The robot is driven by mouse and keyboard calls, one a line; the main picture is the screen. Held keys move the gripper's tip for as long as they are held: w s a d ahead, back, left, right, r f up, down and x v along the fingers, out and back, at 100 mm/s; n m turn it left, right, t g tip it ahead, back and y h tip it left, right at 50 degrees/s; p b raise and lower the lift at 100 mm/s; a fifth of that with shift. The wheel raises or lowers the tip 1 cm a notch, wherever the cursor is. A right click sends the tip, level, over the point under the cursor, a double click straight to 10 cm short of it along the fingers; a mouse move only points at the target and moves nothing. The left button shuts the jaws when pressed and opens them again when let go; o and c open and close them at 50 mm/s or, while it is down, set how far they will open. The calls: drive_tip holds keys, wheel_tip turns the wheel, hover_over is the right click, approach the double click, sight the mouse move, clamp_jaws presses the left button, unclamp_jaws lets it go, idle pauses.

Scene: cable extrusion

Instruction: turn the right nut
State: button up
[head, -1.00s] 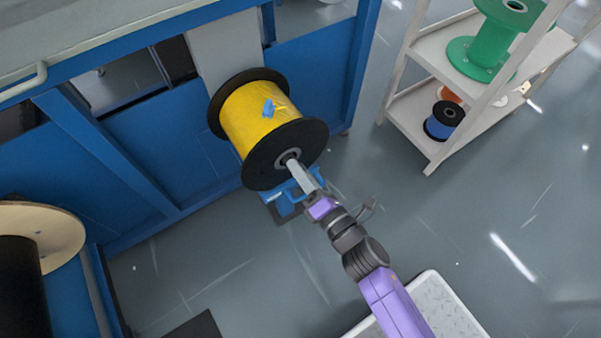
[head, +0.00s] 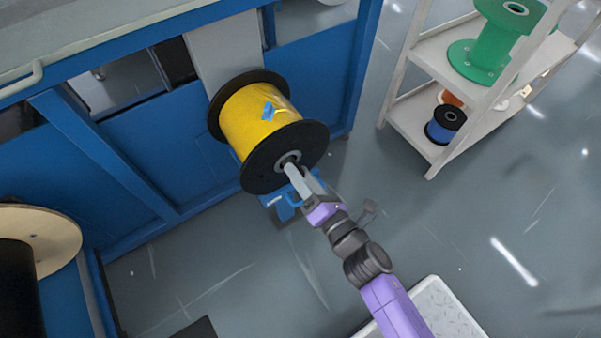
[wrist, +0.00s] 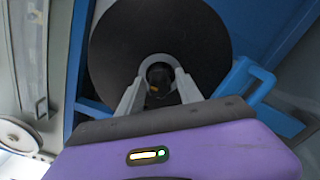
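The yellow cable spool (head: 251,119) with black end discs is mounted at the front of the blue machine. Its near black disc (wrist: 160,35) fills the upper middle of the wrist view. A dark round nut (wrist: 158,76) sits at the disc's centre, and a grey ring around it also shows in the head view (head: 288,161). My gripper (wrist: 158,84) has its two pale fingers spread, one on each side of the nut. Whether the fingers touch the nut cannot be told. In the head view my gripper (head: 297,178) reaches the disc's centre.
A blue handle-like bracket (wrist: 262,82) is close to the right of my gripper. A white shelf (head: 445,105) with green and blue spools stands to the right. A wooden-ended spool (head: 45,232) is at the left. Grey floor is open between them.

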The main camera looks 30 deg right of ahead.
drive_tip(key=shift+o, duration=0.2)
drive_tip(key=s, duration=0.7)
drive_tip(key=shift+s+p, duration=0.4)
drive_tip(key=shift+p, duration=0.05)
idle(0.3)
